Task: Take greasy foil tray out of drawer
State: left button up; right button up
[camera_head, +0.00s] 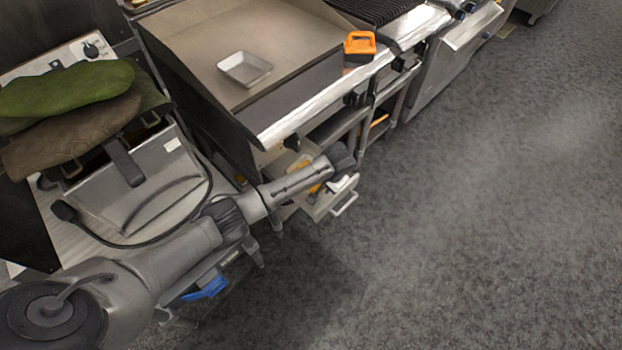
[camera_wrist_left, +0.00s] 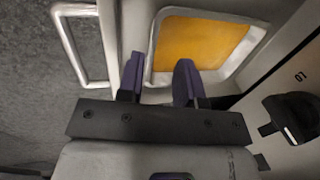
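The greasy foil tray (camera_wrist_left: 200,42), silver-rimmed with an orange-yellow inside, lies in the open drawer (camera_head: 318,208) below the griddle. In the head view my arm mostly covers it. My left gripper (camera_wrist_left: 160,78) is open at the tray's near left corner in the wrist view. Its left finger is just outside the tray's left rim and its right finger overlaps the near rim. I cannot tell whether either finger touches. In the head view the left hand is over the drawer and its fingertips are hidden. My right gripper is not in view.
The drawer handle (camera_head: 345,204) sticks out toward the floor; it also shows in the wrist view (camera_wrist_left: 82,45). Another foil tray (camera_head: 245,68) sits on the griddle (camera_head: 200,40). An orange-handled tool (camera_head: 360,44) stands at the griddle's right. The floor at right is clear.

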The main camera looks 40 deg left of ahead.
pick_arm(q)
jog(key=b+x, duration=0.1)
jog(key=x, duration=0.2)
jog(key=b+x, duration=0.1)
jog(key=shift+d+f+b, duration=0.2)
jog(key=shift+d+b, duration=0.05)
jog(key=shift+b, duration=0.1)
jog(key=shift+a+f, duration=0.15)
jog(key=shift+f, duration=0.2)
jog(key=shift+w+r, duration=0.1)
jog(key=shift+c, duration=0.8)
grip_shut()
